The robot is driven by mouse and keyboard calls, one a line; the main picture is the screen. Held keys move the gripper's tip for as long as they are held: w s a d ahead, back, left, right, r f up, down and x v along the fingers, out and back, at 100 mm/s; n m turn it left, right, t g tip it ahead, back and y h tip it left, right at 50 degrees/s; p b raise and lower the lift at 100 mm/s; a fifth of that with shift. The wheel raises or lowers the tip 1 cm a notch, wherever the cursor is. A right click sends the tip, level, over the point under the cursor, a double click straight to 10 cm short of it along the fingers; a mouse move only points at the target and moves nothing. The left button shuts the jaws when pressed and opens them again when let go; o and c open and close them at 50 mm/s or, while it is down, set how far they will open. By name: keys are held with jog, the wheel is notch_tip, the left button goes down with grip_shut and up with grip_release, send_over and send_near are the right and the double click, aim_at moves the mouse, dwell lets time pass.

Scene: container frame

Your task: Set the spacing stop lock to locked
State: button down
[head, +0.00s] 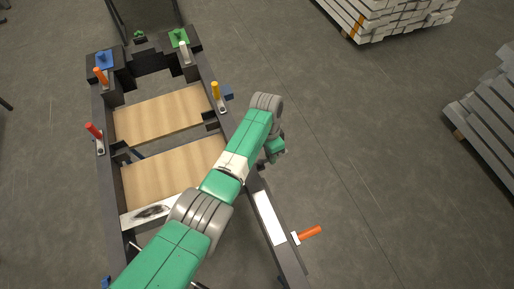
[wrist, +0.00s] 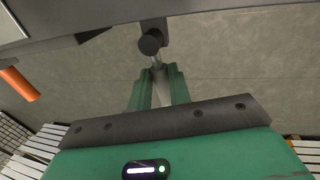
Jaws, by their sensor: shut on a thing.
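In the wrist view the two green fingers of my gripper (wrist: 158,88) are closed around a slim grey lever (wrist: 157,64). The lever hangs below a round black knob (wrist: 151,42) on the side of the dark frame. The frames do not show for certain that this is the spacing stop lock, nor its setting. In the head view my gripper (head: 275,150) is just outside the right rail of the container frame (head: 225,123). My arm hides part of that rail, and the held lever cannot be made out there.
An orange handle (head: 311,231) sticks out from the right rail; it also shows in the wrist view (wrist: 18,84). Red (head: 94,131), orange (head: 100,77) and yellow (head: 215,91) handles stand on the frame. Stacked beams (head: 385,15) lie beyond open floor at right.

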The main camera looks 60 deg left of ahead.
jog(key=shift+d, duration=0.1)
dwell(0.5)
jog(key=c, duration=1.3)
grip_release()
notch_tip(320, 180, up, 8)
jog(key=a+p, duration=0.1)
jog(key=p, duration=0.1)
jog(key=shift+a+f+p, duration=0.15)
jog(key=shift+a+p, duration=0.1)
jog(key=shift+p, duration=0.05)
